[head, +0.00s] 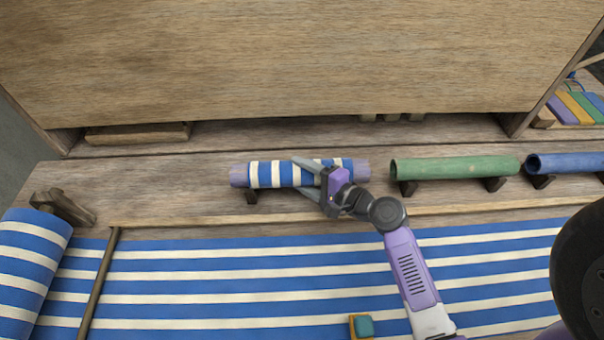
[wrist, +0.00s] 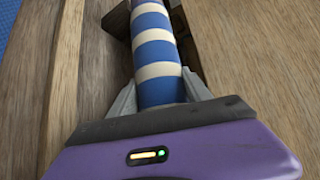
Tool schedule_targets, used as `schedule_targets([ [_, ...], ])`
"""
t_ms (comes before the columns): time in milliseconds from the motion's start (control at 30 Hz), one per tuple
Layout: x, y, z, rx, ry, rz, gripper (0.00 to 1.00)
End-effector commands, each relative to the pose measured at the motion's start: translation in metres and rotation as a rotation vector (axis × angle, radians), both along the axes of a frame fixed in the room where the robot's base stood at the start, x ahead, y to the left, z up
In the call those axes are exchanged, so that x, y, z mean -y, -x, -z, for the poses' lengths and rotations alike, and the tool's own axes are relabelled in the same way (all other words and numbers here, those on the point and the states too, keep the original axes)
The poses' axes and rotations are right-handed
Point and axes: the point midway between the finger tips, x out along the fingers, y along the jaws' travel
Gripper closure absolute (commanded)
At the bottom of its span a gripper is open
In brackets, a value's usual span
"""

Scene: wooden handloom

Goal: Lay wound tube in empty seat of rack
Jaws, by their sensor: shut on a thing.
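The wound tube (head: 270,174) is purple at its ends and wrapped in blue and cream striped cloth. It lies level along the wooden ledge in the head view, above a dark rack seat (head: 251,197) at its left end. My gripper (head: 307,177) is shut on the tube right of its middle, with one finger on each side. In the wrist view the tube (wrist: 155,50) runs away from between the two fingers (wrist: 160,95), over a dark support at the far end. The seat under its right end is hidden by my gripper. I cannot tell whether the tube touches the seat.
A green tube (head: 455,168) and a blue tube (head: 565,162) lie on dark seats to the right along the ledge (head: 160,200). A wooden panel (head: 280,60) rises behind. Striped cloth (head: 230,270) spreads in front, with a cloth roll (head: 30,260) at left.

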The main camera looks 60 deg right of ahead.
Motion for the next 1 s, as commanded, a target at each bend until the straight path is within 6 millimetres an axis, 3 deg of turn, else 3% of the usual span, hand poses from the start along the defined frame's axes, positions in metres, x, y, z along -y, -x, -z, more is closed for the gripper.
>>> schedule_targets([
  [33, 0.0, 0.0, -0.001, 0.002, 0.001, 0.0, 0.37],
  [133, 0.0, 0.0, -0.001, 0.002, 0.0, 0.0, 0.18],
  [533, -0.001, 0.006, 0.0, -0.001, -0.001, 0.001, 0.18],
  [1000, -0.006, 0.07, -0.017, 0.0, 0.001, 0.001, 0.18],
])
